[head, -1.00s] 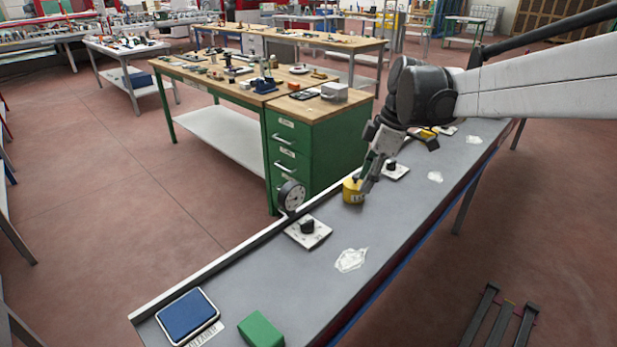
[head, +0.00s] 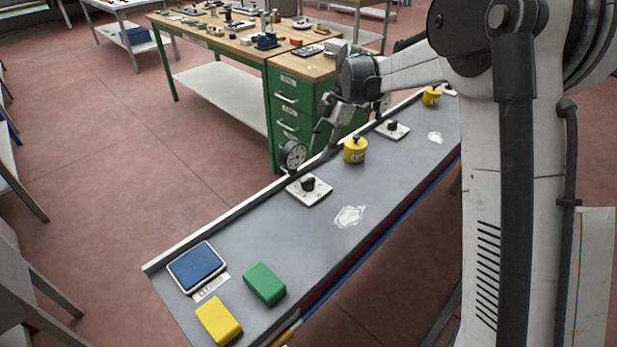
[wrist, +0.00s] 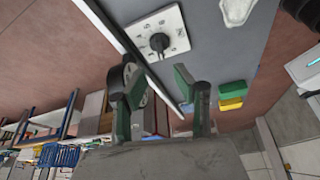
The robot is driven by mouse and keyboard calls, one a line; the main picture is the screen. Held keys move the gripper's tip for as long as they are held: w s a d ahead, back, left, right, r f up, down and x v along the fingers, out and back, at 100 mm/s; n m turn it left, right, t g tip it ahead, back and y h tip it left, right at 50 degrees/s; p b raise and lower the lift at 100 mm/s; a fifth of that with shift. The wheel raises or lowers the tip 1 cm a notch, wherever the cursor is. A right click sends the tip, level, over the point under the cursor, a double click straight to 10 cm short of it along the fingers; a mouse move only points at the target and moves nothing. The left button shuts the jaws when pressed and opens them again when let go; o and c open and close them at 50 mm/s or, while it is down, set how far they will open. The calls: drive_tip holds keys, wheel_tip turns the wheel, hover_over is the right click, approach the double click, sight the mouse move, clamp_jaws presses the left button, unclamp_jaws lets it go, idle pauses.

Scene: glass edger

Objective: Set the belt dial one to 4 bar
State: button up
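A black dial knob (head: 308,183) sits on a white square plate (head: 313,194) on the grey bench, with a round gauge (head: 293,156) at its far edge. A second knob (head: 392,125) on a similar plate is farther along; no number is readable on either. My gripper (head: 319,150) is above the bench's far edge, beside the gauge and near the nearer knob. In the wrist view, my gripper (wrist: 157,80) has its two green-padded fingers apart and empty. The knob (wrist: 158,42) shows ahead of the fingertips, not touched. The left finger partly covers the gauge.
Yellow weight-like cylinders stand beside (head: 355,151) and beyond (head: 431,97) the second dial. A blue pad (head: 196,267), a green block (head: 264,284) and a yellow block (head: 218,321) lie at the near end. A white patch (head: 349,216) marks the bench. A green drawer cabinet (head: 290,100) stands behind.

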sight(308, 180)
drive_tip(key=x, duration=0.9)
drive_tip(key=shift+s+a+f, duration=0.15)
drive_tip(key=shift+f, duration=0.15)
drive_tip(key=shift+c, duration=0.5)
clamp_jaws()
